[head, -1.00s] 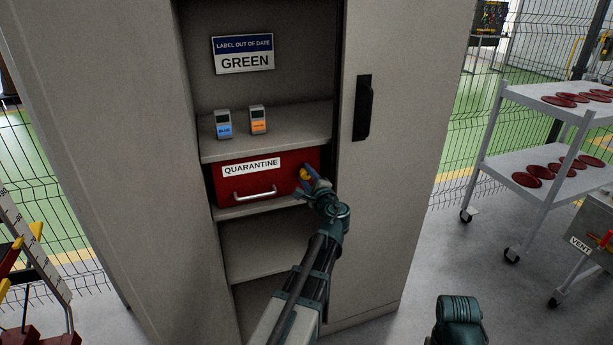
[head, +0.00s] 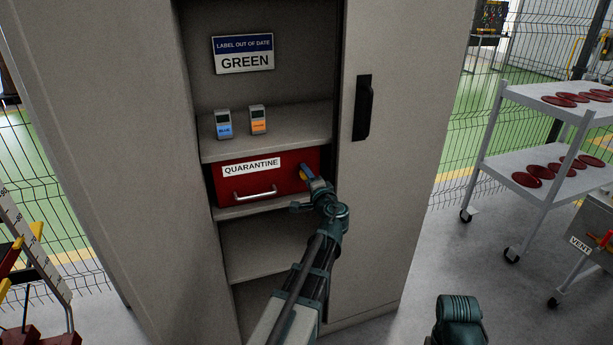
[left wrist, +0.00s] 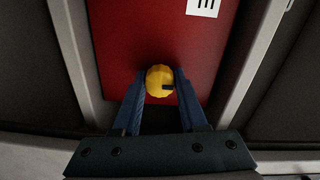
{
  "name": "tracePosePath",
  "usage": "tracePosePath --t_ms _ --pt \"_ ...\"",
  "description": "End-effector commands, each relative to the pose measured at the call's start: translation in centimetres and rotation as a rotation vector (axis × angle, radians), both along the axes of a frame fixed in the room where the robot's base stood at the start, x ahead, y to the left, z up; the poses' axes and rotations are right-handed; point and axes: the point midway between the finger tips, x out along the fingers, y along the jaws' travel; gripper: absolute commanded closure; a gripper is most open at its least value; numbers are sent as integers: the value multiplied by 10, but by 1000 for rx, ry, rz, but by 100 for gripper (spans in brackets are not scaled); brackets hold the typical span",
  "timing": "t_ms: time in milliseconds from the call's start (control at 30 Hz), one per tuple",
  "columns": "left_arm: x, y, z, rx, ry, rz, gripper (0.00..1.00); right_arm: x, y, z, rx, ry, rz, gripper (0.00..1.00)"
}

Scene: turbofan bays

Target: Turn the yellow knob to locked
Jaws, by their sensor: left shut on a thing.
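The yellow knob (left wrist: 158,80) sits on the front of the red drawer (head: 228,188), at its right end. The drawer carries a white QUARANTINE label (head: 251,166) and a metal handle (head: 255,194). My left gripper (head: 305,173) is at the knob and mostly covers it in the head view. In the left wrist view its two blue fingers (left wrist: 160,84) are shut on the knob, one on each side. A dark mark shows on the knob's face, pointing right in that view. My right gripper is not in view.
The drawer is inside a grey cabinet (head: 405,180) with an open front. Blue and orange tagged devices (head: 258,120) stand on the shelf above. A white cart (head: 545,125) with red discs stands to the right; a wire fence is behind.

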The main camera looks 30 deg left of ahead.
Motion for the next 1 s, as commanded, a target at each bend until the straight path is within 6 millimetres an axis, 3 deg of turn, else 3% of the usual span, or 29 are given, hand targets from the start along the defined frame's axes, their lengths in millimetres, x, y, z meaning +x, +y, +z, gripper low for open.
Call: tracePosePath --t_ms 400,433,567,867,1000 --pt "-1 1 -1 -8 -5 3 100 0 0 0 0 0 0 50" --pt "-1 1 -1 -8 -5 3 53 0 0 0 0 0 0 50" --pt "-1 0 -1 -7 -5 2 29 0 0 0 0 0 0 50" --pt "-1 -1 0 -5 -4 0 29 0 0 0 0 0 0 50" --pt "-10 -10 0 -4 -3 -1 29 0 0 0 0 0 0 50"
